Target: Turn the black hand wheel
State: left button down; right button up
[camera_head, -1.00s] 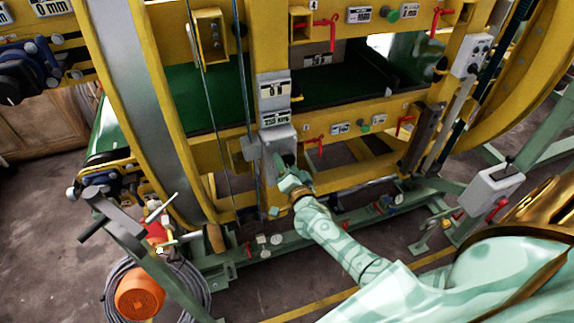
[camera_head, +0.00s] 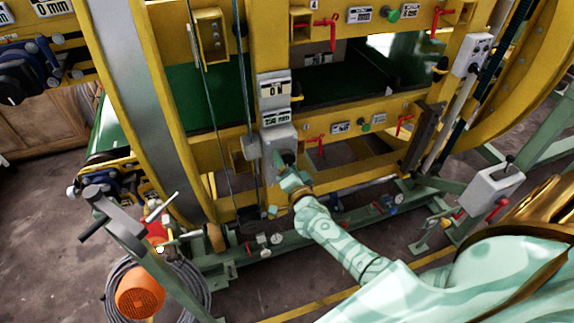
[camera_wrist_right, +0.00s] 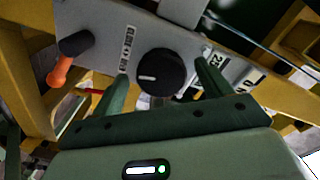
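A round black wheel or knob (camera_wrist_right: 160,72) with a white mark shows in the right wrist view, on a grey panel (camera_wrist_right: 205,45). My right gripper (camera_wrist_right: 162,70) is open, with one green finger on each side of the wheel. I cannot tell whether the fingers touch it. In the head view my right gripper (camera_head: 285,160) is at the grey box (camera_head: 279,137) low on the yellow post and hides the wheel. My left gripper is not in view.
A black lever with an orange part (camera_wrist_right: 62,68) sticks out left of the wheel in the wrist view. Yellow frame beams (camera_head: 345,112) with red handles surround the box. An orange motor (camera_head: 140,292) and coiled cable lie at lower left.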

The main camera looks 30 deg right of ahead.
jog(key=p+v, duration=0.1)
jog(key=v, duration=1.5)
jog(key=shift+a, duration=0.2)
jog(key=shift+s+r, duration=0.1)
jog(key=shift+s, duration=0.05)
